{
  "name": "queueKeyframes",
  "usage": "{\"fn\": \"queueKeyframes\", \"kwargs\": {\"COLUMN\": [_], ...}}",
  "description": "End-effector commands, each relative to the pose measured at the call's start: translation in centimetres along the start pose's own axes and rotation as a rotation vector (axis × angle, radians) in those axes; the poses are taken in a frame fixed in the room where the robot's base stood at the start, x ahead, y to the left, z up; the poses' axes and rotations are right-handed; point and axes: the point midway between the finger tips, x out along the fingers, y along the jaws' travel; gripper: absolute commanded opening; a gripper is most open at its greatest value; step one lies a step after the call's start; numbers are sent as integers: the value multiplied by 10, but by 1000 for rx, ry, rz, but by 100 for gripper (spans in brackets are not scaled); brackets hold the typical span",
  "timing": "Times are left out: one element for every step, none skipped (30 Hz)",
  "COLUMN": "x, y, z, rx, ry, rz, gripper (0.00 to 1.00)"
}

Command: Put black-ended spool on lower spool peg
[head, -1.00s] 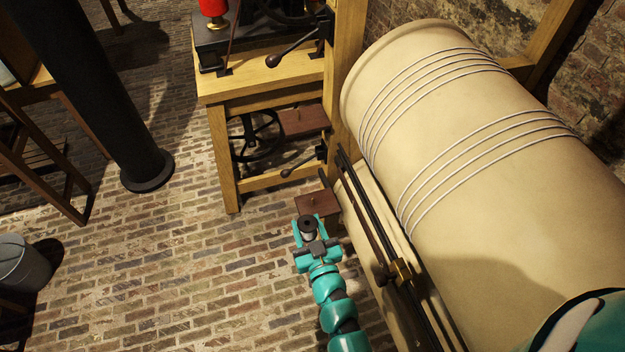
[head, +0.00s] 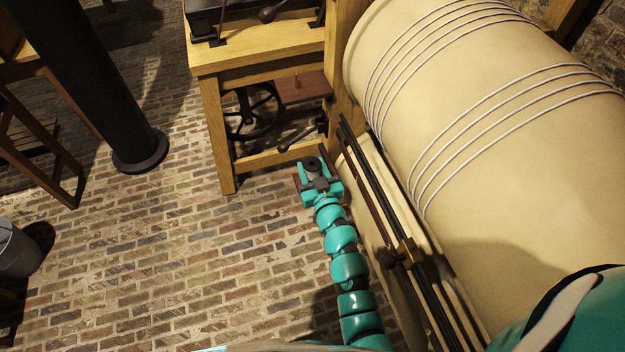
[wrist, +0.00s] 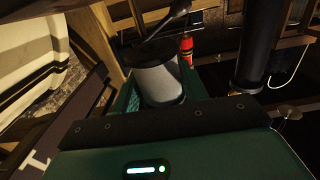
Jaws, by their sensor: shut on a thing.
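My gripper (head: 314,170) is shut on the black-ended spool (head: 313,163). It holds the spool upright in front of the yellow wooden stand, left of the big drum. In the wrist view the spool (wrist: 160,82) shows a pale grey body with a dark end on top, between the jaws. An upper brown board (head: 302,88) with a small upright peg is on the stand's side, beyond my gripper. The lower brown board and its peg are not clearly seen now; my gripper and spool cover that area.
The large cream drum (head: 480,120) with wire windings fills the right. Dark rails (head: 375,195) run along its left side. The wooden stand (head: 255,60) and a dark lever (head: 297,138) are just beyond my gripper.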

Motion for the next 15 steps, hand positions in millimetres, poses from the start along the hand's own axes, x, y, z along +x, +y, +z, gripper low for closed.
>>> {"fn": "queueKeyframes", "kwargs": {"x": [3,3,4,5,6,7,8,10,13,12,12,12,12,12,12], "y": [1,1,2,2,2,3,3,4,5,5,5,4,4,4,5], "z": [6,6,7,7,8,11,13,16,21,26,31,36,40,44,47], "rx": [-1,-1,0,0,0,1,1,1,1,1,2,1,1,1,2], "ry": [1,0,0,0,0,0,0,-1,-1,-2,-2,-2,-2,-3,-2], "rz": [0,0,0,0,-1,0,0,0,0,-1,-1,-1,-1,-1,-1], "gripper": [22,22,22,22,22,22,22,22,22,22,22,22,22,22,22]}}
